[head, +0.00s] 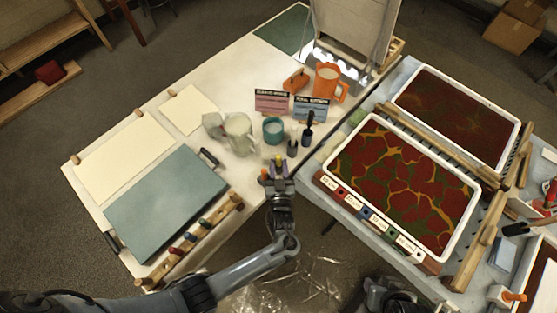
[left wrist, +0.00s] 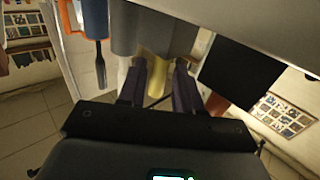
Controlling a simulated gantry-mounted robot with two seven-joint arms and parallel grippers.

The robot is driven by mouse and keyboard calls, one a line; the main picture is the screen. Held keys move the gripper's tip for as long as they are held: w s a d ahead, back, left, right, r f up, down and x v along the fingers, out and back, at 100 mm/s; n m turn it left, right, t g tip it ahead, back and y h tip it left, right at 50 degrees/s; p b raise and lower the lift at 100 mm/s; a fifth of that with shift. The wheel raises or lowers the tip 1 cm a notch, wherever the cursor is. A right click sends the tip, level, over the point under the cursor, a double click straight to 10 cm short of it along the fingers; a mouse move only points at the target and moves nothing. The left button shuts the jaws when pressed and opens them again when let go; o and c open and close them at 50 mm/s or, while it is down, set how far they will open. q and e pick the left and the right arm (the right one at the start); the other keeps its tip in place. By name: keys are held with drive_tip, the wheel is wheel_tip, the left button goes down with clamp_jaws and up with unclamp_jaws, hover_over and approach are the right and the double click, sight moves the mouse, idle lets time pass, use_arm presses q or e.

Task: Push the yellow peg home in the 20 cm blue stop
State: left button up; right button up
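My left gripper (head: 277,168) is over the gap between the two tables, its fingers pointing away from me. It is shut on the yellow peg (head: 278,159), whose tip shows between the fingertips. In the left wrist view the yellow peg (left wrist: 157,80) sits between the two dark fingers. The blue stop (head: 364,212) is in the row of coloured, labelled blocks along the near left edge of the marbled tray, between red and green ones. The peg is apart from it, to its upper left. The small labels are too blurred to read surely. My right gripper does not show.
The marbled tray (head: 335,160) stands on the right table, with wooden rails beside it. On the left table are a teal cup (head: 273,120), an orange pitcher (head: 318,95), dark upright tools (head: 308,132) and a teal board (head: 165,205). A wooden rail with coloured pegs (head: 190,238) lies at its near edge.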

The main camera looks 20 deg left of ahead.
use_arm(q)
drive_tip(key=shift+c, duration=0.5)
clamp_jaws()
drive_tip(key=shift+r, duration=0.2)
